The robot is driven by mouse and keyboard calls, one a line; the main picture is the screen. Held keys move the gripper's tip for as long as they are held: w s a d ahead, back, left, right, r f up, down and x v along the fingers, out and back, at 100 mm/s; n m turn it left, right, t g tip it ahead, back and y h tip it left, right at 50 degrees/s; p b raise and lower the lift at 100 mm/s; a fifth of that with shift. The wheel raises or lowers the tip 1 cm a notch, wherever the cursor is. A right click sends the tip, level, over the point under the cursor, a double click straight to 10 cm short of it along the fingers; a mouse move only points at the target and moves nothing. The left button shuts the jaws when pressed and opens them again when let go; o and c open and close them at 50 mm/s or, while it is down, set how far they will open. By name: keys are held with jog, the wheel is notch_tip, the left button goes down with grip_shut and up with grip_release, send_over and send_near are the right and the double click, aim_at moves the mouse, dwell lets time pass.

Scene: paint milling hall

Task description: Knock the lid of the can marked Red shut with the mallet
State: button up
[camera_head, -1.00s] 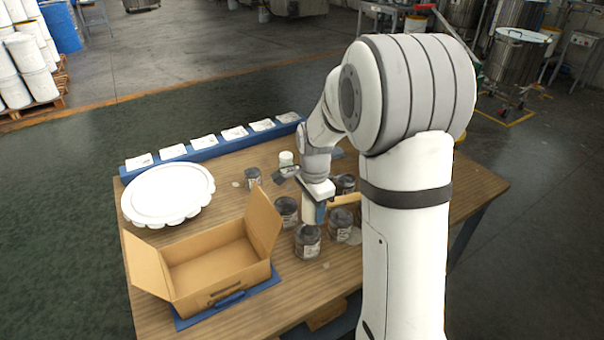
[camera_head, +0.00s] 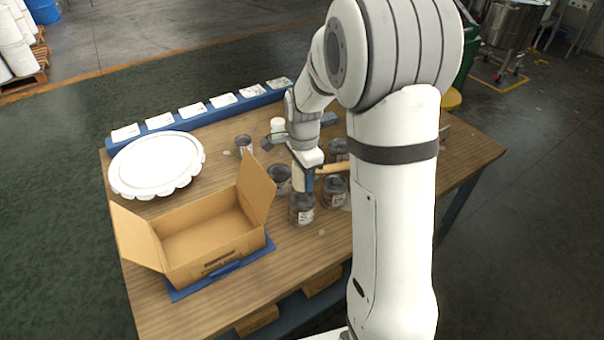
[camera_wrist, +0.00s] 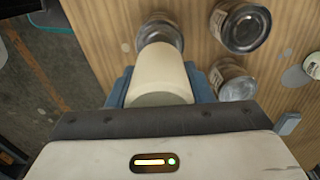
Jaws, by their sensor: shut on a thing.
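My gripper (camera_head: 304,181) is shut on the mallet, its blue fingers either side of the cream cylindrical part. The mallet (camera_wrist: 160,78) shows as this cream cylinder in the wrist view; a tan handle-like bar (camera_head: 335,168) sticks out to the right in the head view. A dark can with a pale label (camera_head: 302,209) stands directly below the gripper; I cannot tell whether the mallet touches it. A can (camera_wrist: 158,32) shows beyond the cylinder's far end in the wrist view, partly hidden. Other similar cans (camera_head: 279,178) (camera_head: 335,190) stand close by. The labels are too small to read, so I cannot tell which is Red.
An open cardboard box (camera_head: 205,245) stands on a blue mat at the front left. A large white round lid (camera_head: 155,165) lies behind it. A blue rail with white cards (camera_head: 190,112) runs along the back edge. Another can (camera_head: 243,145) and a white-topped container (camera_head: 277,126) stand farther back.

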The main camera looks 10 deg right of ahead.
aim_at(304, 197)
jog(key=shift+f+b, duration=1.85)
jog(key=shift+f, duration=0.7)
jog(key=shift+r, duration=0.1)
notch_tip(304, 197, up, 6)
jog(key=p, duration=0.4)
jog(key=shift+r, duration=0.1)
jog(key=shift+f+b, duration=0.4)
jog(key=shift+f, duration=0.45)
jog(key=shift+f, duration=0.1)
